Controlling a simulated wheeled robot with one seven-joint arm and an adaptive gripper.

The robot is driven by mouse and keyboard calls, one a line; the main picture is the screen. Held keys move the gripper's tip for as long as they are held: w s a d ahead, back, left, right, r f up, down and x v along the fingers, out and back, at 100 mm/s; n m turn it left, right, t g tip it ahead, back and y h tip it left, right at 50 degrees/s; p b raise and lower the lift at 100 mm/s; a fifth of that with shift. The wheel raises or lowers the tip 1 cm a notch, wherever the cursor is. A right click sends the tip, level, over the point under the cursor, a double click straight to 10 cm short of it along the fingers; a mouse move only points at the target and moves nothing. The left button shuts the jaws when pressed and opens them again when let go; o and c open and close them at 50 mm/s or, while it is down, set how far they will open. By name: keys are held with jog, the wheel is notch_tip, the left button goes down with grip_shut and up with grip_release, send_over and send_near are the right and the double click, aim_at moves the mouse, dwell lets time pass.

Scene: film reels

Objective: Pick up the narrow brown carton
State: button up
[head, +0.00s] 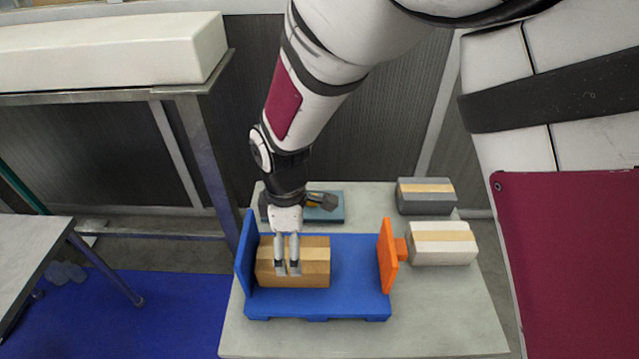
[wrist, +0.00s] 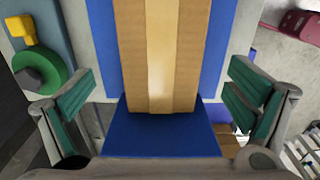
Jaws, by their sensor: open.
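The narrow brown carton (head: 316,256) has a paler tape strip along its top. It lies on a blue tray (head: 350,280), close to the upright blue end panel (head: 246,262). My gripper (head: 287,269) points down over the left half of the carton, and its fingers hide part of the top. In the wrist view the carton (wrist: 158,55) runs down the middle, between two spread fingers with green pads (wrist: 158,97). A gap shows on each side of it. The gripper is open and holds nothing. Its exact height over the carton is unclear.
An orange upright plate (head: 389,255) stands at the tray's right end. A white carton (head: 442,243) and a grey carton (head: 426,195) stand right of it. Behind the tray is a teal thing (head: 330,207), partly hidden by my arm. Bare table (head: 420,320) lies front right.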

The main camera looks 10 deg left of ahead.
jog(key=shift+f+p, duration=0.35)
jog(key=shift+f, duration=2.05)
jog(key=c, duration=1.5)
